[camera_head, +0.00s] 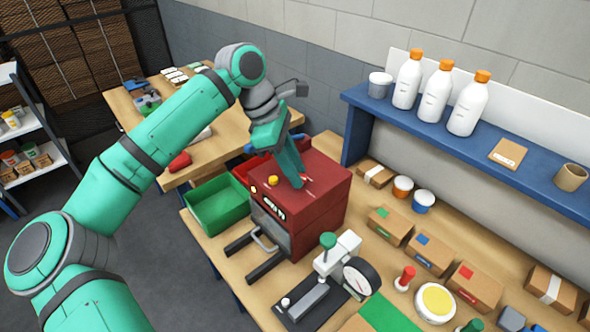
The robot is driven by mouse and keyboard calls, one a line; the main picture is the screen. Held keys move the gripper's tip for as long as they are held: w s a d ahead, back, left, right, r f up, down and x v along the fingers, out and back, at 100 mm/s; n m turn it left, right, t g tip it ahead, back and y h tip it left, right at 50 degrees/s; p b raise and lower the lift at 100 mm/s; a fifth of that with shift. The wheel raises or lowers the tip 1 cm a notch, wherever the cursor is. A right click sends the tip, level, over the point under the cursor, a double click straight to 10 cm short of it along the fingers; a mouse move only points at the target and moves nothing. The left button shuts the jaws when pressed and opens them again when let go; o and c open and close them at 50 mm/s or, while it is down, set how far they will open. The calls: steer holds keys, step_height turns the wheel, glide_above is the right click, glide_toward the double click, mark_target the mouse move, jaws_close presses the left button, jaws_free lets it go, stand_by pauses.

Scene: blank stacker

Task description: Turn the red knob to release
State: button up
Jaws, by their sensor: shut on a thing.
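The dark red machine (318,208) stands on the wooden bench, with a yellow button (273,180) on its top and dark forks and a grey handle at its front. My gripper (300,183) reaches down from above to the machine's top face. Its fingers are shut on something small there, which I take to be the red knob. The fingers hide most of it, so its shape and how far it is turned cannot be seen. A separate small red-topped piece (406,274) stands on the bench to the right, apart from my gripper.
A green bin (217,207) sits left of the machine, with a red bin behind. A press with a dial gauge (361,278) stands close in front. Several cardboard boxes (431,254) lie at right. A blue shelf (470,150) with white bottles (437,92) overhangs the bench.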

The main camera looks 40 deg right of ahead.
steer(key=shift+w+d+r+m+g+y, duration=0.15)
steer(key=shift+m+y, duration=0.1)
steer(key=shift+m, duration=0.6)
steer(key=shift+s+f+m+g+y, duration=0.15)
steer(key=shift+m+y, duration=0.1)
steer(key=shift+m, duration=0.6)
steer(key=shift+w, duration=0.1)
steer(key=o, duration=1.1)
steer(key=shift+c, duration=0.2)
steer(key=v, duration=1.1)
steer(key=shift+d+f, duration=0.1)
steer(key=shift+d, duration=0.1)
